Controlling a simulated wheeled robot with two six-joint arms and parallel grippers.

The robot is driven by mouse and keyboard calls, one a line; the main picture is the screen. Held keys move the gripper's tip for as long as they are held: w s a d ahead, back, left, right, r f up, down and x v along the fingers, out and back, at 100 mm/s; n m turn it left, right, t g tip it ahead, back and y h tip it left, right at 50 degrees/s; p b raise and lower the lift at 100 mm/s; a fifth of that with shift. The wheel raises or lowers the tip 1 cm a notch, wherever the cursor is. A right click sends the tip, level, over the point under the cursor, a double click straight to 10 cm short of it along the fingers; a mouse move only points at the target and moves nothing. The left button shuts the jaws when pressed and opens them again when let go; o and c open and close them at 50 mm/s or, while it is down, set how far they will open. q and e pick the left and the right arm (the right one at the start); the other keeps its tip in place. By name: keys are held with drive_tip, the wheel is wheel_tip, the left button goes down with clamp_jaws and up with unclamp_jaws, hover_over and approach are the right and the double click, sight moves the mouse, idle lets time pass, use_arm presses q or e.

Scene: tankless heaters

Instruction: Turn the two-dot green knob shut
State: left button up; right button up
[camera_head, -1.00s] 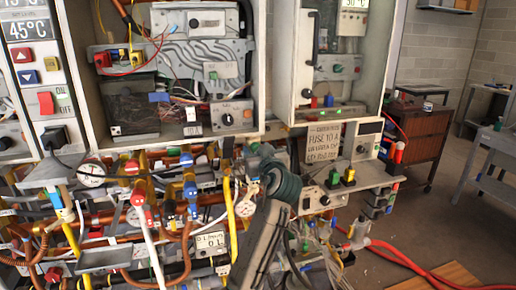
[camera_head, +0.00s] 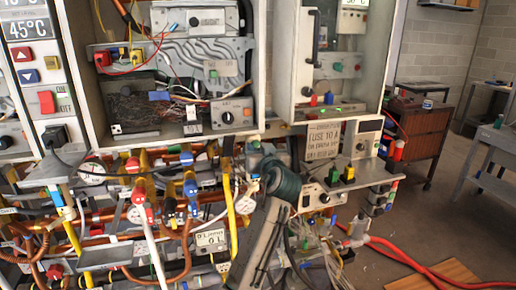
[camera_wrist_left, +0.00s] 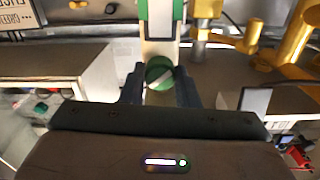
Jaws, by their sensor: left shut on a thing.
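In the left wrist view, a round green knob (camera_wrist_left: 159,72) with a white band sits between the two dark fingers of my left gripper (camera_wrist_left: 160,84). The fingers are shut on its sides. No dots can be made out on the knob from here. A green and white strip stands just behind the knob. In the head view, my left arm reaches up from the bottom middle to the pipework below the heater cabinets. The fingertips are small and partly hidden there, among the pipes. My right gripper is not in view.
Yellow pipes (camera_wrist_left: 289,40) stand close to the right of the gripper in the left wrist view. In the head view, crowded pipes, gauges and valves fill the left, under an open heater cabinet (camera_head: 255,80). A red hose (camera_head: 410,262) lies on the open floor at right.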

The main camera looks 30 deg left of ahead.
use_arm(q)
drive_tip(key=m+p, duration=0.1)
drive_tip(key=m, duration=0.2)
drive_tip(key=shift+r+p, duration=0.1)
drive_tip(key=shift+p, duration=0.2)
drive_tip(key=shift+m+p, duration=1.05)
drive_tip(key=shift+m, duration=0.95)
drive_tip(key=o, duration=1)
drive_tip(key=shift+d, duration=0.1)
